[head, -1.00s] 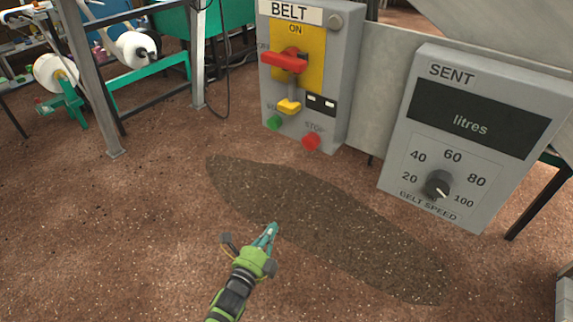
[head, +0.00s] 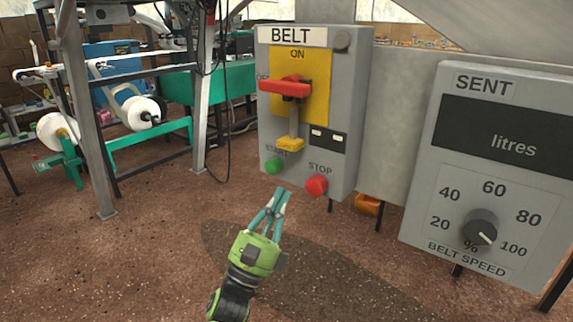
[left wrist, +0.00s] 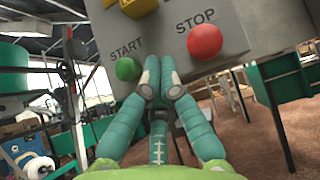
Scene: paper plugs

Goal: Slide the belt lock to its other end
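The belt lock is a yellow slider (head: 290,144) at the lower end of a short vertical slot on the grey BELT box (head: 345,100). Above it is a red switch handle (head: 286,87) on a yellow plate, lying sideways below the word ON. My left gripper (head: 282,193) is below the box, pointing up at it, apart from the lock. In the left wrist view its green fingers (left wrist: 158,68) come together at the tips and hold nothing. The lock's yellow lower edge (left wrist: 138,8) shows at the top there. My right gripper is not in view.
The green START button (head: 273,165) and red STOP button (head: 316,185) sit just below the lock, close to my left fingertips. A SENT panel with a speed knob (head: 480,228) stands at the right. A metal post (head: 82,110) stands at the left.

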